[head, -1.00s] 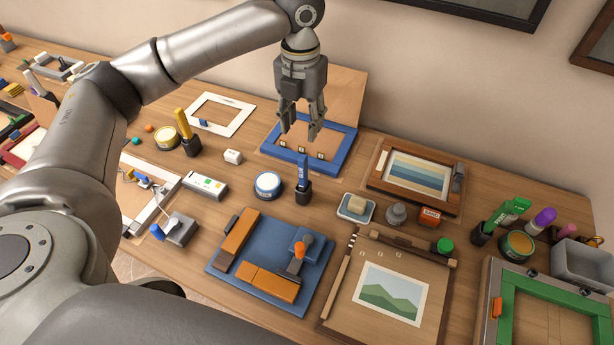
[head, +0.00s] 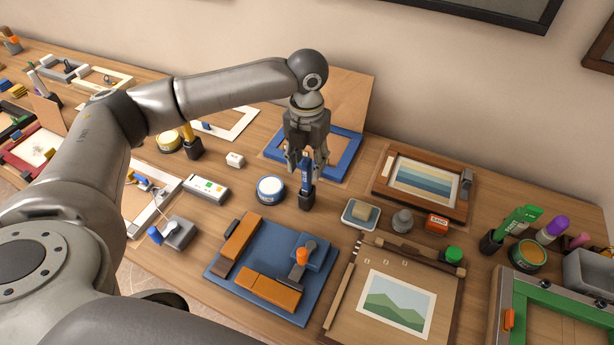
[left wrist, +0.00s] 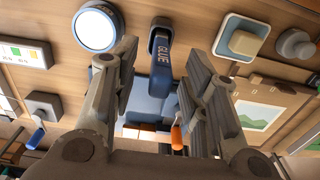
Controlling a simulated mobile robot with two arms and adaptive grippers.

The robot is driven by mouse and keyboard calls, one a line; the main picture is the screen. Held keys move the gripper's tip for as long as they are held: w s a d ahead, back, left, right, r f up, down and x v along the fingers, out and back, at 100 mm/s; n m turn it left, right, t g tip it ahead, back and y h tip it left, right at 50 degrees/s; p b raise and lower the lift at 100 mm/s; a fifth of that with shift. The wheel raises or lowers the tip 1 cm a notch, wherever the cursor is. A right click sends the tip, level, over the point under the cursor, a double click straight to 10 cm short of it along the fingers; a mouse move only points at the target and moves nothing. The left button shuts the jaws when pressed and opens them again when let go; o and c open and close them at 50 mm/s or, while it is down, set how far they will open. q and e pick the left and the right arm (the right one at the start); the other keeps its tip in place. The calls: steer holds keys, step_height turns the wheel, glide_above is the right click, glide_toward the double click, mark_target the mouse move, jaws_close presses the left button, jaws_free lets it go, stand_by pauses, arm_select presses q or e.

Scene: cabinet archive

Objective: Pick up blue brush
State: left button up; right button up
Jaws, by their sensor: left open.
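The blue brush (head: 306,178), a flat blue handle, stands upright in a small black holder (head: 307,200) on the wooden table. My left gripper (head: 307,162) is above it, pointing down and open, with its fingertips near the top of the handle. In the left wrist view the blue brush (left wrist: 161,65), lettered "GLUE", appears between the two open fingers, with a gap on each side. I cannot tell from these views how far down the fingers reach along it. My right gripper is not in view.
A round tin with a blue band (head: 270,190) stands left of the holder. A tray with a sponge (head: 360,213) is at its right. A blue frame (head: 345,152) lies behind, and a blue board (head: 225,275) with orange blocks lies in front.

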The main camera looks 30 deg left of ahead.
mark_target(307, 174)
arm_select(q)
steer(key=shift+s+f+p, duration=0.15)
steer(key=shift+f+p, duration=0.35)
steer(key=shift+f, duration=1.45)
jaws_close()
